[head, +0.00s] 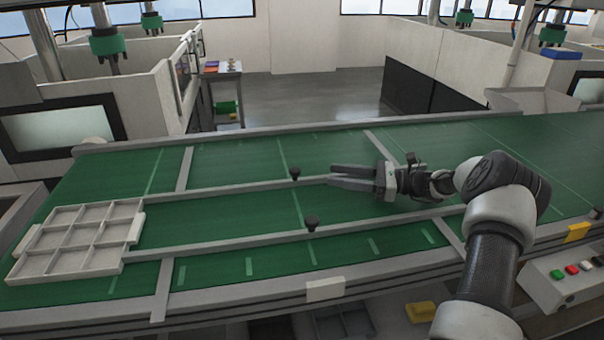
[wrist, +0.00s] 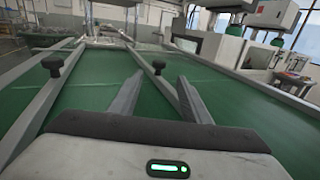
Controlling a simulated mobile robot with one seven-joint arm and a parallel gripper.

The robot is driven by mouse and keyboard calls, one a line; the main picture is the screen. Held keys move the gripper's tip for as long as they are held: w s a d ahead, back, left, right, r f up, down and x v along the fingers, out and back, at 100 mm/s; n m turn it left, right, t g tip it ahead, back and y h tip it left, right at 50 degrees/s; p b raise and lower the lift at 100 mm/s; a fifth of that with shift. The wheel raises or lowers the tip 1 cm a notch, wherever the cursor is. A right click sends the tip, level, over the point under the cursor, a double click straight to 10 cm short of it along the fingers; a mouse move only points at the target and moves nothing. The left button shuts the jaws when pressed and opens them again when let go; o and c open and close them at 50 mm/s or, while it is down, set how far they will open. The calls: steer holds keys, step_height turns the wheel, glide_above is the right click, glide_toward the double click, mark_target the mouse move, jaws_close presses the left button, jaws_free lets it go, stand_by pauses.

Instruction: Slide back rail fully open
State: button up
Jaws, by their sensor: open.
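The back rail (head: 240,185) is a thin grey bar lying along the green belt, with a black knob (head: 295,173) standing on it. In the wrist view this knob (wrist: 158,66) appears just beyond and between my fingertips. My gripper (head: 332,177) is open and empty, its fingers pointing left along the back rail, a short gap to the right of the knob. The fingers also show in the wrist view (wrist: 160,80). The part of the rail beneath my gripper is partly hidden.
A front rail (head: 200,247) with its own black knob (head: 311,222) runs nearer. A grey compartment tray (head: 135,229) sits at the belt's left end. Grey cross bars (head: 184,168) span the green belt (head: 235,155). A button box (head: 545,290) is at lower right.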

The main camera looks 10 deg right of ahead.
mark_target(302, 179)
steer(key=x, duration=1.1)
steer(key=shift+s, duration=0.1)
jaws_close()
